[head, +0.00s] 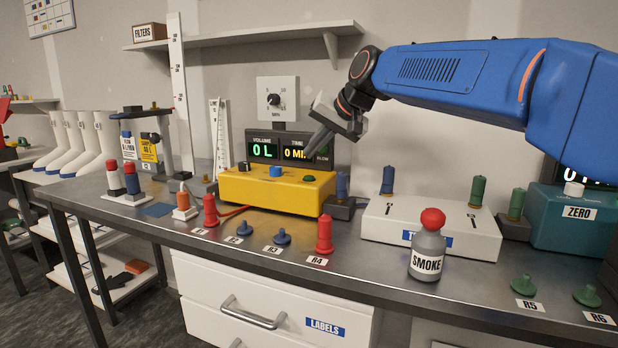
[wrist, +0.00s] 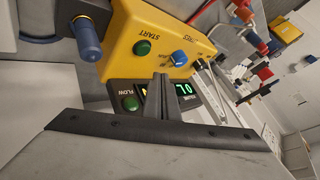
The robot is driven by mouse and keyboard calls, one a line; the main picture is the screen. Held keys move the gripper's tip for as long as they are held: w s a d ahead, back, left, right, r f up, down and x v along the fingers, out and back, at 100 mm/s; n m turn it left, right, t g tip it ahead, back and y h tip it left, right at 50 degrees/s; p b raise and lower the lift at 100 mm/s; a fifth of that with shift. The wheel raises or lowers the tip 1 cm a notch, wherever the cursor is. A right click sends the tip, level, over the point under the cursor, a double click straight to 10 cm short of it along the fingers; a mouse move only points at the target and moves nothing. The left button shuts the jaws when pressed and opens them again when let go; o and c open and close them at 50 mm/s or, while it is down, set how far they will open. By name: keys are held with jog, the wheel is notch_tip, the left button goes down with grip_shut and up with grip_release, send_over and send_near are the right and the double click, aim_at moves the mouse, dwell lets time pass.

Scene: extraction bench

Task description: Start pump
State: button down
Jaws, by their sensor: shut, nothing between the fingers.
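The yellow pump box (head: 270,194) stands on the bench below a dark display (head: 264,150) reading 0 L and 0 MIN. On its top are a blue knob (head: 275,171) and, toward the right end, a green button (head: 309,179). In the wrist view the button (wrist: 143,47) is marked START, and a green round FLOW indicator (wrist: 130,103) shows on the display. My gripper (head: 310,149) is shut and empty, above the right part of the box, apart from the button. It hides part of the display. Its fingertips (wrist: 161,78) show in the wrist view.
A blue-topped fitting (head: 341,185) stands just right of the box. A white box (head: 430,225) and a SMOKE bottle (head: 427,255) are farther right. A wall dial (head: 275,100) is above the display.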

aim_at(312, 177)
jog(key=shift+f, duration=1.6)
jog(key=shift+f, duration=0.8)
dwell(1.6)
jog(key=shift+r, duration=0.85)
jog(key=shift+r, duration=0.1)
jog(key=shift+r, duration=2.4)
